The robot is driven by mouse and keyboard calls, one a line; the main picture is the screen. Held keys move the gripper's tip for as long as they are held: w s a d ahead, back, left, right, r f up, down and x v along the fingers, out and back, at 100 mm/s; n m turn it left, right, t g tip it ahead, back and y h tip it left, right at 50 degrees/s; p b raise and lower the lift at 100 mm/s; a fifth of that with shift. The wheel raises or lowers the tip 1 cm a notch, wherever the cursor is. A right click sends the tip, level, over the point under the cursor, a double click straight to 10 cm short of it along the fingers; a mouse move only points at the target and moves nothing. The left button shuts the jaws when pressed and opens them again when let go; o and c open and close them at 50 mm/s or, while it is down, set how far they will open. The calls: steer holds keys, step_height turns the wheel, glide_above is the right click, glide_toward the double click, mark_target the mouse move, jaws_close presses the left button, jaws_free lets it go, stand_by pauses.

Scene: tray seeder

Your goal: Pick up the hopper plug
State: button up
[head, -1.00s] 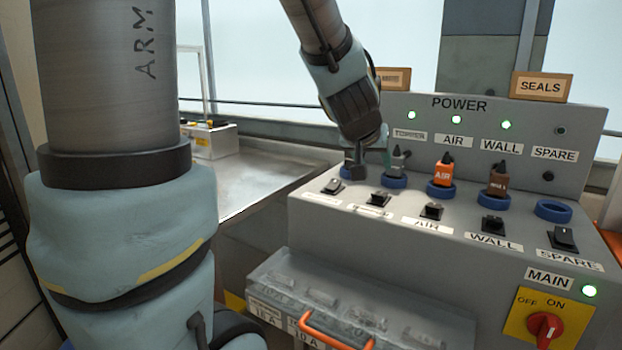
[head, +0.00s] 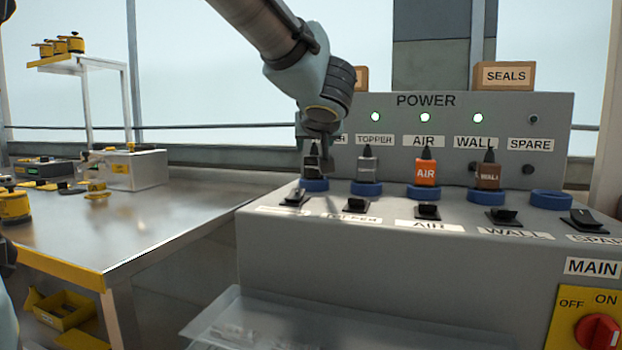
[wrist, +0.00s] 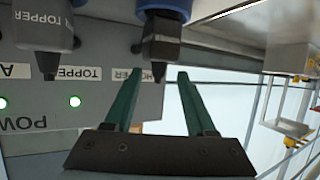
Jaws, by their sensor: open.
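The hopper plug is the dark plug at the left end of the row. In the head view it (head: 310,168) stands upright in a blue ring (head: 314,185), partly hidden by my gripper (head: 319,148). In the wrist view, which is upside down, the plug (wrist: 161,38) hangs from the top edge with its narrow end between my fingertips. My gripper (wrist: 157,75) is open there, one green finger on each side, with gaps visible. Its label is partly covered.
To the right stand the grey topper plug (head: 367,168), orange air plug (head: 426,170) and brown wall plug (head: 488,174); the spare ring (head: 551,200) is empty. Rocker switches line the front. The upright power panel (head: 440,112) is close behind. A metal table (head: 150,225) lies left.

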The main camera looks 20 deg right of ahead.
mark_target(313, 152)
steer(key=b+x, duration=0.2)
steer(key=x, duration=0.3)
steer(key=shift+d+f, duration=0.1)
steer(key=shift+w+d, duration=0.1)
steer(key=shift+w, duration=0.2)
steer(key=shift+c, duration=0.3)
jaws_close()
